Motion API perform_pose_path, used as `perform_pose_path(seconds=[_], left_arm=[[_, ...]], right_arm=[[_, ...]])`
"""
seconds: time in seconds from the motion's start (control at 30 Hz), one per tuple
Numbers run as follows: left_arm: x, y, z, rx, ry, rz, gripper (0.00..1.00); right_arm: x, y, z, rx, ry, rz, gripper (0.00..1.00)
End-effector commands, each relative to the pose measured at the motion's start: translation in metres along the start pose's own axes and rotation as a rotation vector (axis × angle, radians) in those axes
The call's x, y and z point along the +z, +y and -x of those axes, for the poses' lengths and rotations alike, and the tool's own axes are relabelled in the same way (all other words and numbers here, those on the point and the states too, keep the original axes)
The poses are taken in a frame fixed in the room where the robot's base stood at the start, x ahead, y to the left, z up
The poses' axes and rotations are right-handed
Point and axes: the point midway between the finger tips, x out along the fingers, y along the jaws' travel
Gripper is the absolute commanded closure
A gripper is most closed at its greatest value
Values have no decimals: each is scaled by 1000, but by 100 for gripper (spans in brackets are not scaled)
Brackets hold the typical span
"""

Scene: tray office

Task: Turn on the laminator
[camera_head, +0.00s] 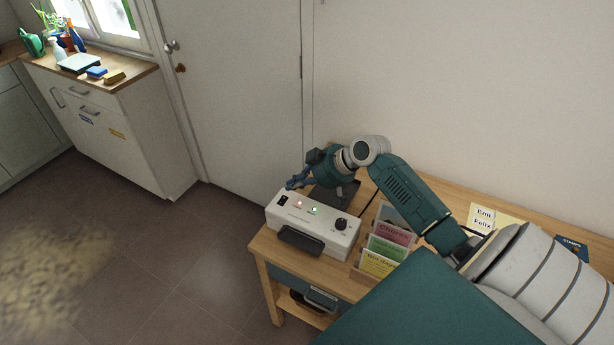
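The laminator (322,231) is a white box with a dark slot at its front, standing on the left end of the wooden desk. A black rocker switch (283,200) is at the left of its top face. Two small lights, one reddish (299,204) and one greenish (314,209), sit near the middle, and a black knob (341,224) is at the right. My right gripper (291,184) is just behind and above the switch end, with its blue-grey fingers pointing left. The fingers are too small to tell whether they are open or shut, and contact is unclear. My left gripper is not in view.
A card holder (380,263) with coloured cards stands right of the laminator, below my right arm. Name cards (483,217) lie farther right on the desk (258,246). A counter (135,75) with a plant and bottles is at the far left. The floor between is clear.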

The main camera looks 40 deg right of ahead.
Motion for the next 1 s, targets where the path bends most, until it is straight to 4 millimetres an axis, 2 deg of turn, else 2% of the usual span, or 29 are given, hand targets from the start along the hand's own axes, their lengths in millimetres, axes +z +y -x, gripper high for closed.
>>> perform_pose_path(seconds=[0.2, 0.33, 1.0], left_arm=[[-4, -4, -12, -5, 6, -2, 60], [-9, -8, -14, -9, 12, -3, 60], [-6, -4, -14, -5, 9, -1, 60]], right_arm=[[2, -6, 36, 0, -1, 4, 100], [2, -7, 48, 0, 0, 1, 100], [2, -10, 51, -1, -3, 1, 100]])
